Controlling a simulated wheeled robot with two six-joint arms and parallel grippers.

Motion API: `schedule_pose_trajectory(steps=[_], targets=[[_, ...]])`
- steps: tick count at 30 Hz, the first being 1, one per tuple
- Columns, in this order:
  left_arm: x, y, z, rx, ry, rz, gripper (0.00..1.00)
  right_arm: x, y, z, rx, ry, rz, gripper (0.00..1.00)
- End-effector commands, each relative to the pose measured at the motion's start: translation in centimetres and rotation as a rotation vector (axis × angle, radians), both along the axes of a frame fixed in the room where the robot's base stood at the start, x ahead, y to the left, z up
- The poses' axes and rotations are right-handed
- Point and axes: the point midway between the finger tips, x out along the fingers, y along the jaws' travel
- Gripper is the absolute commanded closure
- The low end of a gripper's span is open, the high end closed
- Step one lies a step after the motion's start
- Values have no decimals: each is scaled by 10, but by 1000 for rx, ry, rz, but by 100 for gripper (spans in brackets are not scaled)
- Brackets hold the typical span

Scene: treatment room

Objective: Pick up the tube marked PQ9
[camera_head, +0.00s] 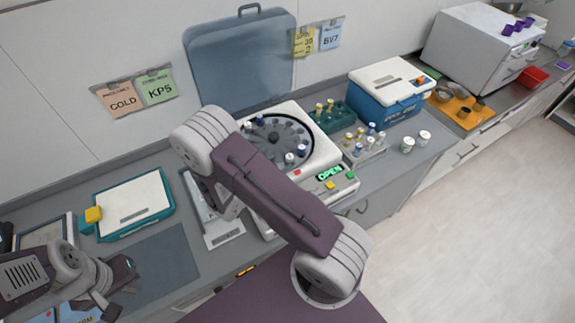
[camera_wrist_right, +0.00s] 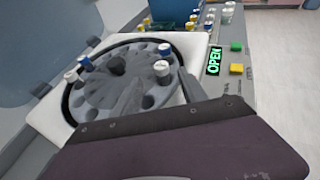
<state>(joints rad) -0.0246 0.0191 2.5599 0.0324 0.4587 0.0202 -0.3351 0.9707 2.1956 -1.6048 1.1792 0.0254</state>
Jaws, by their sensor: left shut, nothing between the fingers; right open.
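No PQ9 marking can be read on any tube. The open centrifuge (camera_head: 318,127) holds several tubes in its rotor: a white-capped tube (camera_head: 289,158) and a blue-capped tube (camera_head: 301,150) at the front right, and another white and blue pair at the back left. The front pair also shows in the right wrist view as a white-capped tube (camera_wrist_right: 161,68) and a blue-and-white-topped tube (camera_wrist_right: 165,50). My right gripper (camera_wrist_right: 160,97) is open and empty near the rotor; my own arm hides it in the head view. My left gripper (camera_head: 118,298) is shut and empty, low at the left.
A green rack (camera_head: 335,122) and a grey rack (camera_head: 370,153) with capped tubes stand right of the centrifuge, beside a blue cooler box (camera_head: 392,100) and two white-lidded jars (camera_head: 408,145). The centrifuge display (camera_head: 329,173) reads OPEN. A teal-edged white box (camera_head: 135,205) lies left.

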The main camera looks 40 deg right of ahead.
Motion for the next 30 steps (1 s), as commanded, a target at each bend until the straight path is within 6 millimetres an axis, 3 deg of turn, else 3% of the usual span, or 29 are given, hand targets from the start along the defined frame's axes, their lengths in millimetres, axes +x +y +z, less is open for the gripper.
schedule_pose_trajectory(steps=[11, 18, 24, 30], targets=[[0, 0, 22, 0, 0, 0, 100, 14, -42, -20, 1, 0, -4, 50], [0, 0, 21, 0, 0, 0, 100, 17, -44, -23, 0, -1, 0, 50], [0, 0, 21, 0, 0, 0, 100, 16, -44, -23, 0, -1, 0, 100], [0, 0, 21, 0, 0, 0, 100, 16, -44, -23, 0, -1, -1, 100]])
